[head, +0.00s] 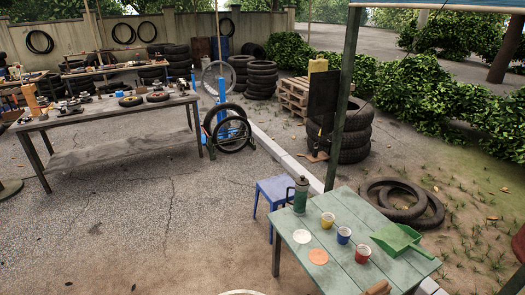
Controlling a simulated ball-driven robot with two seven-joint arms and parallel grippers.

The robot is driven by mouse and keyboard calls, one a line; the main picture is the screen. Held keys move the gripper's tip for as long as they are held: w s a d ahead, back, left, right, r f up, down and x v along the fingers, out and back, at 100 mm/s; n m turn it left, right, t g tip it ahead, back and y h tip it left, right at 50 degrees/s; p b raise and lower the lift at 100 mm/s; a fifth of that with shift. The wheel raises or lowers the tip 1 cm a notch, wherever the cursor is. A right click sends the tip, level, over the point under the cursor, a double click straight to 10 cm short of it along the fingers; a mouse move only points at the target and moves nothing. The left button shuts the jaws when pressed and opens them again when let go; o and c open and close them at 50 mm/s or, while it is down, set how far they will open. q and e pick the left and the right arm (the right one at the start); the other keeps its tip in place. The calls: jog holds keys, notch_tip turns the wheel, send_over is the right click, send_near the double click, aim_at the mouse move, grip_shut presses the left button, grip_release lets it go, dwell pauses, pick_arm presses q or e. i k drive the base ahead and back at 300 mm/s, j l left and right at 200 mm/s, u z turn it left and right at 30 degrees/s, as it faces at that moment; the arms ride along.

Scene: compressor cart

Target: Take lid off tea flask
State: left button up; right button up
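The tea flask (300,198) stands upright near the far left corner of the green plank table (345,207). It is dark green with a handle on its left side. Its top end looks capped by a greyish lid (301,181), too small to make out in detail. Neither of my grippers shows in the head view, and nothing is touching the flask.
On the table are a yellow cup (327,220), a blue cup (343,236), a red cup (362,254), a white disc (301,236), an orange disc (318,257) and a green dustpan (398,239). A blue stool (273,190) stands behind it. A post (345,90) rises close by. Open pavement lies left.

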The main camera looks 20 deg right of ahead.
aim_at(302, 182)
jog(key=i+z, duration=0.15)
jog(key=i, duration=0.35)
jog(key=i+j+z, duration=0.2)
jog(key=i, duration=0.35)
jog(key=i+j+z, duration=0.15)
jog(key=i, duration=0.35)
